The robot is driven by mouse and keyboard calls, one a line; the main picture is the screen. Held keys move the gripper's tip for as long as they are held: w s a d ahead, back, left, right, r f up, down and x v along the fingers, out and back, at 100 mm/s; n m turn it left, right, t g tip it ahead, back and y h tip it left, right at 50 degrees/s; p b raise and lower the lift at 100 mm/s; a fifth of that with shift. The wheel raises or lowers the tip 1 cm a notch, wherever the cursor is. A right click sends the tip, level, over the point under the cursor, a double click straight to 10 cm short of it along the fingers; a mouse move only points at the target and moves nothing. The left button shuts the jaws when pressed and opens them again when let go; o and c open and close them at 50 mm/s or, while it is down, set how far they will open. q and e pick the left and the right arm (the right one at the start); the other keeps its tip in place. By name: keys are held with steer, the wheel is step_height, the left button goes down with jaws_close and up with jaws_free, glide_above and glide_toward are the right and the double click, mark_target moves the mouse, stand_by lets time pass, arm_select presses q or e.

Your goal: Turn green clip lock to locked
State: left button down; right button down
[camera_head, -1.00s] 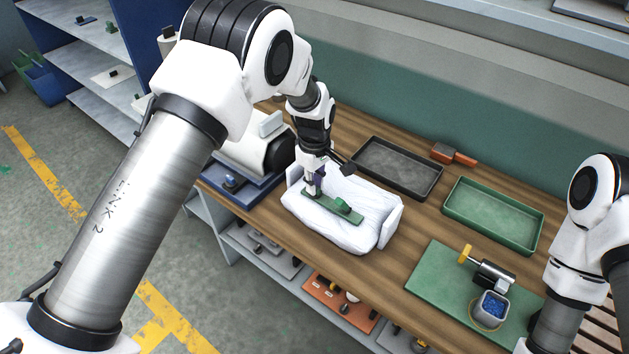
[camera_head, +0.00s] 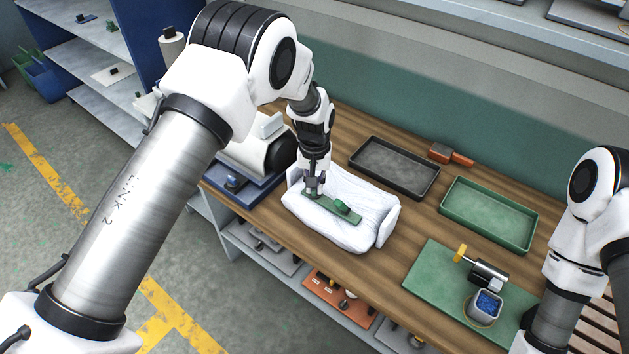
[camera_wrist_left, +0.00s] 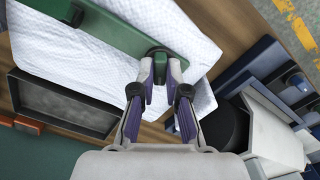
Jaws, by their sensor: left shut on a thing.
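The green clip (camera_head: 328,208) is a flat green bar lying on a white quilted cushion (camera_head: 368,238). A raised green block (camera_head: 342,207) stands towards its right end. The clip also shows in the left wrist view (camera_wrist_left: 112,31). My left gripper (camera_head: 313,192) points down at the clip's left end. In the left wrist view, its purple-padded fingers (camera_wrist_left: 159,75) are shut on the small dark green lock (camera_wrist_left: 157,52) at that end. The fingers partly hide the lock, and I cannot tell its exact setting. My right gripper is out of view; only my right arm shows.
A black tray (camera_head: 437,186) and a green tray (camera_head: 532,240) stand behind and right of the cushion. A green board (camera_head: 428,285) carries a metal device and a cup of blue pellets (camera_head: 487,306). A blue-based machine (camera_head: 240,195) stands close left.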

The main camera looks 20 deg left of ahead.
arm_select(q)
steer(key=m, duration=0.3)
steer(key=m+p, duration=0.1)
steer(key=m, duration=0.1)
steer(key=shift+s+f+m, duration=0.2)
steer(key=shift+m, duration=0.2)
stand_by(0.4)
steer(key=c, duration=1.2)
jaws_free()
steer(key=shift+w, duration=0.15)
steer(key=shift+r, duration=0.1)
steer(key=shift+r, duration=0.35)
step_height(320, 180, up, 11)
steer(key=shift+r, duration=0.1)
